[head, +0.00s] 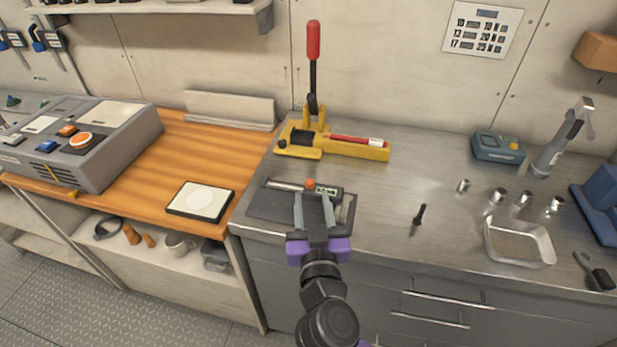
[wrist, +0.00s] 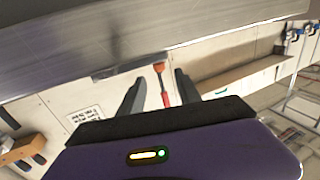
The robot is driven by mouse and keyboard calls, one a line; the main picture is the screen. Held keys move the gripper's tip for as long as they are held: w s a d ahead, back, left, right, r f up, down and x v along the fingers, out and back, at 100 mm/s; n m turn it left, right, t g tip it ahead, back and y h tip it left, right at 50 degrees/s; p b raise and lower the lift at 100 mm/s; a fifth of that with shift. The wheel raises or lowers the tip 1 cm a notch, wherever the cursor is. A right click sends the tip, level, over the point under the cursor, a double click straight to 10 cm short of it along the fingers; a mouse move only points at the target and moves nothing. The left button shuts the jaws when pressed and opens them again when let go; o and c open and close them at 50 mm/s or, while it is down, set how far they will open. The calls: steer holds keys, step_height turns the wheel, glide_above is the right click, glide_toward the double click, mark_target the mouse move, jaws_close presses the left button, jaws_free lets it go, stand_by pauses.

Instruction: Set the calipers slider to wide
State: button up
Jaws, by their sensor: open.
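The calipers (head: 285,185) lie on a dark mat (head: 268,207) at the front left of the steel counter. Their grey bar runs left to right, with an orange knob (head: 310,183) on it and a dark display body (head: 327,190) just right of the knob. My gripper (head: 312,197) is open, just in front of the calipers, its two fingers pointing at them on either side of the knob. In the wrist view the orange knob (wrist: 158,66) appears between the open fingertips (wrist: 160,77). I cannot tell whether either finger touches it. My fingers hide part of the mat and calipers.
A yellow press (head: 345,150) with an upright red-handled lever stands behind the calipers. A metal tray (head: 518,244) and several small metal cylinders lie further right. The counter between is mostly clear.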

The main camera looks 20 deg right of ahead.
mark_target(310, 180)
steer(key=p+x, duration=0.1)
steer(key=x, duration=0.5)
steer(key=shift+w+d+p, duration=0.1)
steer(key=shift+w+p, duration=0.25)
steer(key=shift+w, duration=0.05)
steer(key=shift+c, duration=0.2)
jaws_close()
stand_by(0.9)
